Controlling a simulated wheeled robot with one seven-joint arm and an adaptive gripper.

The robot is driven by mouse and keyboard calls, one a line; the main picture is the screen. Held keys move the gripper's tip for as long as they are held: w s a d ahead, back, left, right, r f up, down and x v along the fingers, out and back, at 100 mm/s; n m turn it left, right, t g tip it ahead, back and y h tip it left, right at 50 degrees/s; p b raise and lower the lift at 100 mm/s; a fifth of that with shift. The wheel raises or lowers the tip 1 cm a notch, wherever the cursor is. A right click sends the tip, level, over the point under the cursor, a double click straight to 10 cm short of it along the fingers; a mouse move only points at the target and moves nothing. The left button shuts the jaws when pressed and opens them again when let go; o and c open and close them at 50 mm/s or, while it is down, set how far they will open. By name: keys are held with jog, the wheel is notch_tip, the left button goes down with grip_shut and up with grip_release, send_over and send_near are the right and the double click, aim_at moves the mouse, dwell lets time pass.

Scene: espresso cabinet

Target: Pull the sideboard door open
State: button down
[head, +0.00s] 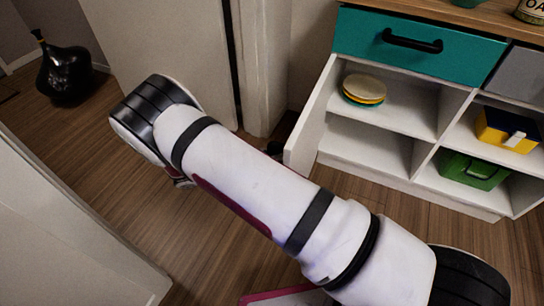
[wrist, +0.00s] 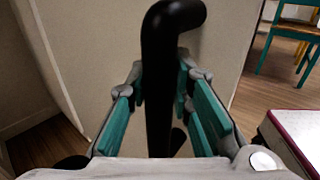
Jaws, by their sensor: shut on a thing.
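The sideboard door (head: 312,118) is a pale panel standing swung out at the left end of the sideboard (head: 420,185), with the shelves behind it open to view. In the wrist view the door face (wrist: 95,50) fills much of the picture, with a thick black handle (wrist: 170,35) on it. My gripper (wrist: 160,85) has its teal-padded fingers on both sides of the handle and is shut on it.
A teal drawer (head: 395,45) sits above the shelves. Stacked round plates (head: 364,88), a yellow box (head: 506,130) and a green box (head: 472,170) stand inside. A black vase (head: 65,75) is at far left. A teal chair (wrist: 290,40) shows in the wrist view. Wood floor (head: 130,200) is open left.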

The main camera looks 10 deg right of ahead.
jog(key=shift+s+a, duration=0.15)
jog(key=shift+a, duration=0.1)
jog(key=c, duration=1.4)
grip_release()
jog(key=shift+d, duration=0.1)
jog(key=a, duration=1.2)
jog(key=shift+s, duration=0.3)
jog(key=shift+r, duration=0.1)
